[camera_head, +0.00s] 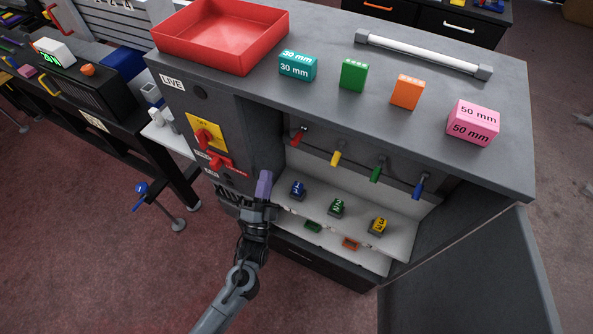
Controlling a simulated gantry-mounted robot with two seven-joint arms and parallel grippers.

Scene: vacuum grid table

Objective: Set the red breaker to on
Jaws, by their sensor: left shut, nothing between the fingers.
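A small red lever (298,138) is at the left end of a row inside the open grey cabinet, beside yellow (336,158), green (376,174) and blue (419,188) levers. A red rotary handle (205,138) is on a yellow plate on the cabinet's left front panel, with another red part (219,162) below it. I cannot tell which of these red parts is the breaker, or its setting. My left gripper (264,184), with purple at its tip, is shut and empty in front of the cabinet's left edge, below the red lever. My right gripper is out of view.
Blue (297,189), green (337,207) and yellow (379,226) blocks sit on the cabinet's white shelf. A red tray (222,55), several coloured blocks and a white bar handle (424,53) are on the cabinet top. The open grey door (465,285) is at the lower right.

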